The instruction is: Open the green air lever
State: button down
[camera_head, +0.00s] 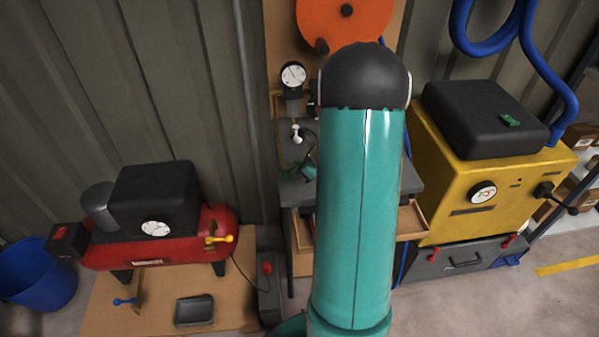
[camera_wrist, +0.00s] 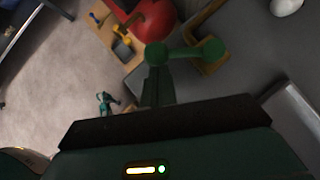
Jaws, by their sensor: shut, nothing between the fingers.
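The green air lever (camera_wrist: 186,53) shows in the wrist view as a bar with a round knob at each end, near the grey bench top. My gripper (camera_wrist: 156,72) is shut and empty, its narrow dark fingers overlapping the lever's left knob from below. I cannot tell whether they touch. In the head view, a small green part (camera_head: 291,167) shows at the bench, left of my teal arm, which hides much of that spot. The gripper is not clear there.
A red compressor (camera_head: 98,256) with a yellow lever (camera_head: 219,239) stands to the left. A pressure gauge (camera_head: 293,75) is on the board above the bench (camera_head: 295,190). A yellow machine (camera_head: 445,206) stands to the right. A blue bucket (camera_head: 37,277) is at far left.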

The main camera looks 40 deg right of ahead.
aim_at(285, 172)
jog(key=w+a+m+h, duration=0.1)
jog(key=m, duration=0.1)
jog(key=w+a+m+h, duration=0.1)
jog(key=m, duration=0.1)
jog(key=shift+t+h, duration=0.3)
jog(key=shift+w+m+h, duration=0.4)
jog(key=shift+w+m, duration=0.1)
jog(key=shift+m, duration=0.2)
jog(key=shift+w+a, duration=0.1)
jog(key=shift+w, duration=0.1)
jog(key=shift+s+d, duration=0.45)
jog(key=shift+d, duration=0.25)
